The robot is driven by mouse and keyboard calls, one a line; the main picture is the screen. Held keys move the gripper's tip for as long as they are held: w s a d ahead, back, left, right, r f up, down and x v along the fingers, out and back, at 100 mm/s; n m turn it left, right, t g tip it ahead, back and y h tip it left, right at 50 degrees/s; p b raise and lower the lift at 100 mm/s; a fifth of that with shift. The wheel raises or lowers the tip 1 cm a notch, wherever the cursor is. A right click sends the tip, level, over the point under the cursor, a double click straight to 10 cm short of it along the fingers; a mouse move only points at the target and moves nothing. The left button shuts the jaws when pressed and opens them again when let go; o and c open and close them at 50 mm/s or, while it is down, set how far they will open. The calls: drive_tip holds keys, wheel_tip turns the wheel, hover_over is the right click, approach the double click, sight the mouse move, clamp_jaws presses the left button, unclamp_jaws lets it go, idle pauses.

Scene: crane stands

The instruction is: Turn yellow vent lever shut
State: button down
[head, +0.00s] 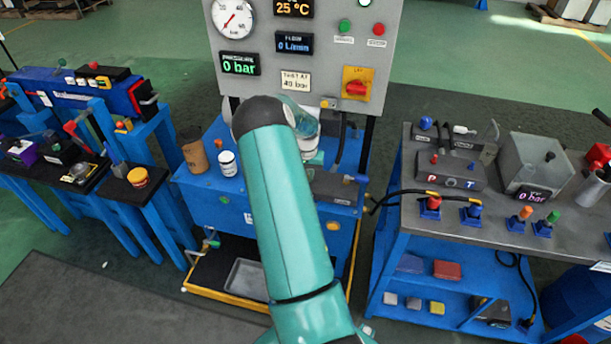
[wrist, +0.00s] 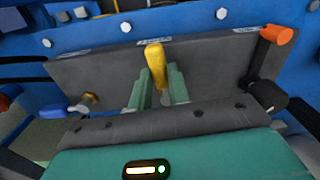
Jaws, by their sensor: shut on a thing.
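The yellow vent lever (wrist: 155,58) stands up from a dark grey block (wrist: 210,68) in the wrist view. My gripper (wrist: 159,76) has its two green fingers on either side of the lever and is shut on it. The lever's lower part is hidden between the fingers and behind the gripper body. In the head view my teal arm reaches over the blue stand (head: 200,205) and hides the gripper and the lever. Part of the grey block (head: 335,188) shows to the right of the arm.
An orange-tipped handle (wrist: 277,35) and a blue-tipped one (wrist: 53,112) flank the block. A gauge panel (head: 300,65) rises behind the stand. A brown cup (head: 195,157) and white jar (head: 227,163) stand left of my arm. A grey-topped bench (head: 490,215) is at right.

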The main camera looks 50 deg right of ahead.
drive_tip(key=n, duration=0.2)
drive_tip(key=s+d+n, duration=0.1)
drive_tip(key=shift+s+d+n, duration=0.1)
drive_tip(key=shift+s+n, duration=0.1)
drive_tip(key=shift+n, duration=0.2)
drive_tip(key=n, duration=0.2)
drive_tip(key=s+d+n, duration=0.1)
drive_tip(key=shift+d+n, duration=0.2)
drive_tip(key=shift+n, duration=0.2)
drive_tip(key=n, duration=0.1)
drive_tip(key=d+n, duration=0.1)
drive_tip(key=n, duration=0.1)
drive_tip(key=shift+s+d+n, duration=0.15)
drive_tip(key=shift+d+n, duration=0.1)
drive_tip(key=shift+n, duration=0.05)
drive_tip(key=shift+d+n, duration=0.45)
drive_tip(key=shift+n, duration=0.6)
drive_tip(key=shift+d+n, duration=0.45)
drive_tip(key=shift+n, duration=0.6)
drive_tip(key=c, duration=1.3)
unclamp_jaws()
drive_tip(key=shift+r, duration=0.15)
wheel_tip(320, 180, up, 7)
drive_tip(key=shift+r, duration=0.15)
